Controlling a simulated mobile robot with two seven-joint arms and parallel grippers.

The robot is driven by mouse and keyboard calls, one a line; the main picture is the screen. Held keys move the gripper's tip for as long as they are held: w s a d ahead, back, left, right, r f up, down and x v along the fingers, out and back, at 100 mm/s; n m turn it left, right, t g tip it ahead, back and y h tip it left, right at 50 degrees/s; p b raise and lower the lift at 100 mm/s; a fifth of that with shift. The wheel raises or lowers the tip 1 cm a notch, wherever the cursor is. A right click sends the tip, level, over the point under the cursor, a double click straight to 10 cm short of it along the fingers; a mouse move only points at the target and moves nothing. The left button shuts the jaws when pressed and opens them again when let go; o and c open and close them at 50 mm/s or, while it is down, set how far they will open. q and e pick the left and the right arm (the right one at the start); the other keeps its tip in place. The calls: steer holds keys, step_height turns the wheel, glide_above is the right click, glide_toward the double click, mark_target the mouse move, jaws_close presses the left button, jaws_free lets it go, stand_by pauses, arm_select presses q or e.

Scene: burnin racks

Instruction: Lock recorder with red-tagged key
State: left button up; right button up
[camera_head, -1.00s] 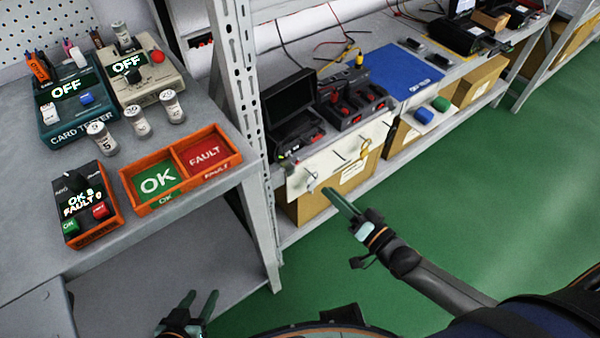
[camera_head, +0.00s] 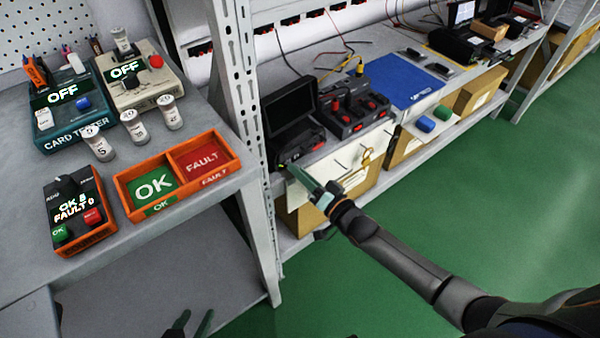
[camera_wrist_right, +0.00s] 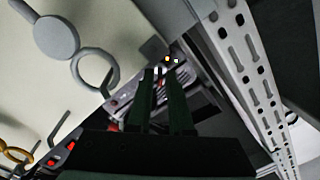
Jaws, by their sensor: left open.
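A black device with a raised dark panel (camera_head: 292,112), which looks like the recorder, stands at the near end of the shelf. Small lights show on its front. Below it, a pale board (camera_head: 345,158) carries hooks and a brass-coloured ring (camera_head: 366,156). The right wrist view shows a grey disc (camera_wrist_right: 57,38) and a grey ring (camera_wrist_right: 95,68) on that board. I cannot make out a red-tagged key. My right gripper (camera_head: 299,172) is just below the device's front edge, its fingers (camera_wrist_right: 164,74) close together; anything between them is unclear. My left gripper (camera_head: 192,322) is open and low, apart from everything.
A perforated metal post (camera_head: 240,110) stands close left of my right gripper. The left bench holds an orange OK/FAULT tray (camera_head: 128,193), a card tester (camera_head: 70,125) and several small jars. A red-and-black device (camera_head: 350,115) and a blue mat (camera_head: 400,80) lie farther along the shelf.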

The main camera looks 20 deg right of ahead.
jaws_close()
stand_by(0.3)
steer(key=shift+n, duration=0.4)
steer(key=shift+n+p, duration=0.65)
steer(key=shift+n, duration=7.85)
